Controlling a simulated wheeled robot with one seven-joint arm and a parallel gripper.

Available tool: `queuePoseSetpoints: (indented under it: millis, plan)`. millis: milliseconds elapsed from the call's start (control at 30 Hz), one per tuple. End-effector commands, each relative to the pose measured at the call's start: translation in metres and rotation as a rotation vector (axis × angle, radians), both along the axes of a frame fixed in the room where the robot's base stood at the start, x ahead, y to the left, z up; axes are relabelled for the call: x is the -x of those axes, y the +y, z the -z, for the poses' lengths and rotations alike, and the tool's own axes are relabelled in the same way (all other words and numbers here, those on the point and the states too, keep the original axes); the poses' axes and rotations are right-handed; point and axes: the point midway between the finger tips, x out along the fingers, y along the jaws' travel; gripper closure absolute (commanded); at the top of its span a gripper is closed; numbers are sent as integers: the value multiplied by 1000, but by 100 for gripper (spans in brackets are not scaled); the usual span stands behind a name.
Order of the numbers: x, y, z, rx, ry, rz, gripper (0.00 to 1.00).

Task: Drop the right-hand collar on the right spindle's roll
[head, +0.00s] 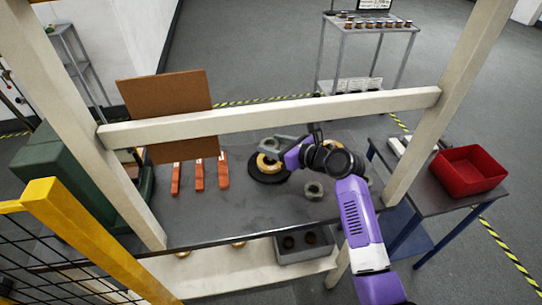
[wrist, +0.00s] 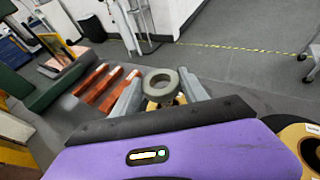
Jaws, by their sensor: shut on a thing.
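My gripper (wrist: 160,92) is shut on a grey ring-shaped collar (wrist: 160,80), which sits between the two grey fingers in the wrist view. In the head view the held collar (head: 270,145) is at the left end of my purple arm. It appears just above a copper-gold roll (head: 266,165) on a black disc (head: 268,177). Whether the collar touches this roll I cannot tell. Pale gold surface shows below the collar in the wrist view. A gold ring with a dark centre (wrist: 308,150) is cut off at the lower right there. My arm hides part of the bench.
Orange bars (head: 198,176) lie left of the roll. A grey nut-like part (head: 314,190) lies to the right, near my arm. A red bin (head: 468,170) stands on the right-hand table.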

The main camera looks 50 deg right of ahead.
Motion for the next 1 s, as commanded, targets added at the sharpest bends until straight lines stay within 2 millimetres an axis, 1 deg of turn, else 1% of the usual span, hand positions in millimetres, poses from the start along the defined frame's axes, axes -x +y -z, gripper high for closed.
queuePoseSetpoints:
  millis: [33, 267, 400, 467, 733, 867, 900, 967, 1000]
  plan:
    - [0, 0, 6, -1, -1, 1, 100]
    - [0, -1, 23, -2, -1, 2, 100]
    - [0, 0, 43, -1, -1, 0, 100]
    - [0, -1, 48, -1, -2, 1, 100]
    - [0, 0, 49, 1, -3, 1, 100]
    - [0, 0, 53, 1, -2, 0, 100]
    - [0, 0, 54, 1, -1, 0, 47]
    - [0, 0, 53, 1, -1, 0, 35]
    - [0, 0, 53, 1, -1, 0, 27]
